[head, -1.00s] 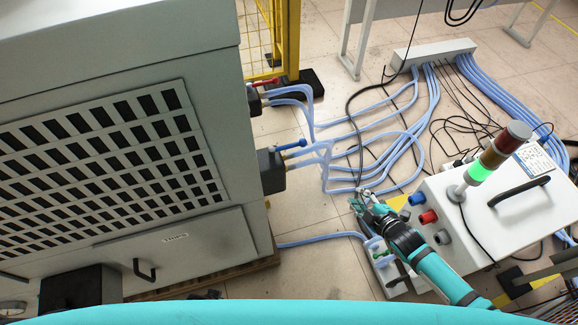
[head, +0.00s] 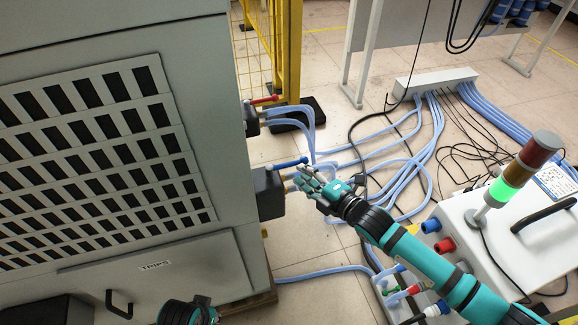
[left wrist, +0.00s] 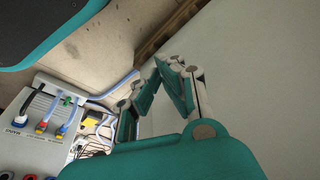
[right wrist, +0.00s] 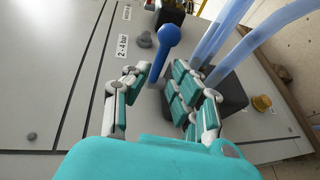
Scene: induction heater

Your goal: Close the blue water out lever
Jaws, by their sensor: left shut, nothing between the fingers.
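The blue lever (head: 290,163) sticks out from the lower dark valve block (head: 268,192) on the grey cabinet's side. In the right wrist view the lever (right wrist: 168,38) shows its round knob and its shaft. My right gripper (head: 308,180) is at the lever. In the right wrist view this gripper (right wrist: 157,74) is open, and the shaft shows between its two fingers; I cannot tell whether they touch it. My left gripper (left wrist: 172,66) is shut and empty beside a plain grey panel, low by the cabinet, away from the lever.
A red lever (head: 264,100) sits on the upper valve block. Light blue hoses (head: 400,120) run from the valves across the floor to a grey manifold (head: 435,54). A white box with a signal lamp (head: 512,180) stands at the right. A yellow fence (head: 288,50) stands behind.

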